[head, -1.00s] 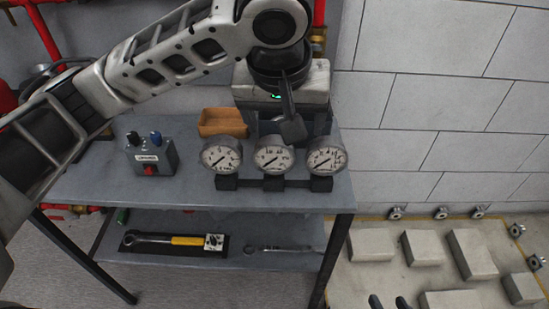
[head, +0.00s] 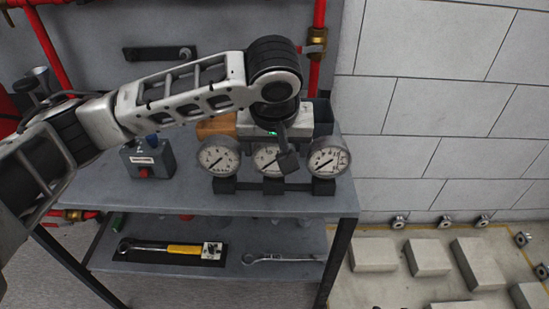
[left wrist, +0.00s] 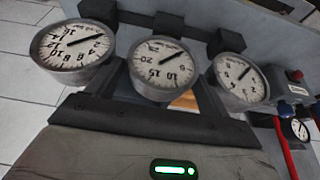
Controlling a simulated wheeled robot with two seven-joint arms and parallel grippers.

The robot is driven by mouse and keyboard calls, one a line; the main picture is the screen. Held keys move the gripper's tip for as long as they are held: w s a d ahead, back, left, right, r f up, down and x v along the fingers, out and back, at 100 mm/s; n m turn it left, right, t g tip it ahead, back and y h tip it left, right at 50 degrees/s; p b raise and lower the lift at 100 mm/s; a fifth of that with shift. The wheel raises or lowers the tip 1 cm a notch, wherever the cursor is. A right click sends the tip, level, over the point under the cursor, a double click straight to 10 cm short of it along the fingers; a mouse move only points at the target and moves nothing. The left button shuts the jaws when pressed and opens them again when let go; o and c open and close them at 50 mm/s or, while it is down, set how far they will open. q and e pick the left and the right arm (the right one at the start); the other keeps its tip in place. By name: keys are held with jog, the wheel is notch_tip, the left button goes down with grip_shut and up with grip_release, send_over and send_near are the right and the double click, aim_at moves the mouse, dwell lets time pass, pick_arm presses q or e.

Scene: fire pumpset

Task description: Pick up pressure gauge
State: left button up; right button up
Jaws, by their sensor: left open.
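Three round pressure gauges with white dials stand in a row on black holders on the upper shelf: left (head: 218,157), middle (head: 266,158) and right (head: 327,158). My left gripper (head: 288,160) is open and points down, overlapping the right part of the middle gauge in the head view. In the left wrist view the middle gauge (left wrist: 164,68) lies ahead of the open jaws, with the other gauges to its left (left wrist: 73,47) and right (left wrist: 241,78). I cannot tell whether the fingers touch it. My right gripper is not clearly in view.
A grey control box (head: 149,159) with knobs stands left of the gauges. An orange-brown bin (head: 216,126) is behind them. The lower shelf holds a yellow-handled wrench (head: 170,249) and a spanner (head: 283,258). Grey blocks (head: 427,256) lie on the floor at right.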

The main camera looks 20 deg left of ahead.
pick_arm(q)
jog(key=x, duration=0.3)
jog(key=shift+a+f, duration=0.1)
jog(key=shift+f, duration=0.3)
jog(key=c, duration=0.9)
jog(key=shift+r, duration=0.2)
